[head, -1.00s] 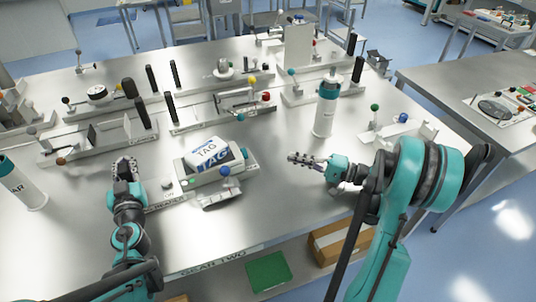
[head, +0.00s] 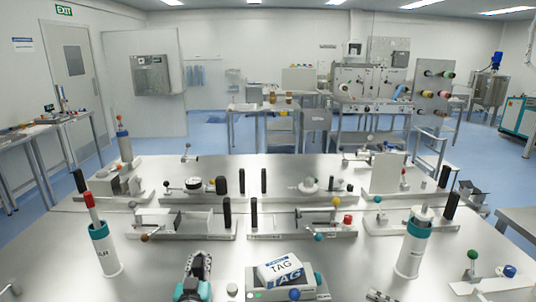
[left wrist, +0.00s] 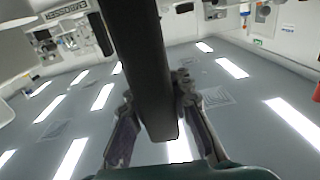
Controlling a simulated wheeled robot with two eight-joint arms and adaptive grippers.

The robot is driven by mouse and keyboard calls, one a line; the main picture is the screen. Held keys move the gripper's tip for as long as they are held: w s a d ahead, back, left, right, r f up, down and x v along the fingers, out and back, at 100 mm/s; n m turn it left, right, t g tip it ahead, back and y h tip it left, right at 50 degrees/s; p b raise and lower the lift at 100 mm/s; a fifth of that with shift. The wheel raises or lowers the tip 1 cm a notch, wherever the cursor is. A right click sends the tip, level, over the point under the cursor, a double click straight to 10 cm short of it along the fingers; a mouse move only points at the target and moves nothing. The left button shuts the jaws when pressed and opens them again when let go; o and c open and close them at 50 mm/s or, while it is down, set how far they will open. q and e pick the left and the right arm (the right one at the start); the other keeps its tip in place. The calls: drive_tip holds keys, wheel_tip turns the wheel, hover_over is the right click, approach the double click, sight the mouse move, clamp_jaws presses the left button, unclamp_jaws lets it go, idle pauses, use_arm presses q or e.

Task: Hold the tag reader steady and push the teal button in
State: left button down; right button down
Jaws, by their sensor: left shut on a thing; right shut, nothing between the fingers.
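The tag reader (head: 308,290) is a pale unit at the bottom middle of the head view. A white block lettered TAG (head: 280,269) sits on it. A teal part (head: 318,278) shows at its right end; whether this is the teal button I cannot tell. My left gripper (head: 197,263) is beside the reader's left end. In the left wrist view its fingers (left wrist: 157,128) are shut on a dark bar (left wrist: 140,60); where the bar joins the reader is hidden.
A white bottle with teal bands (head: 412,245) stands right of the reader, and a red-tipped bottle (head: 104,250) at the left. Fixtures with black posts (head: 252,218) and coloured knobs line the bench behind.

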use_arm(q)
drive_tip(key=shift+a, duration=0.1)
drive_tip(key=c, duration=1.3)
unclamp_jaws()
drive_tip(key=s, duration=1.2)
drive_tip(key=shift+d, duration=0.35)
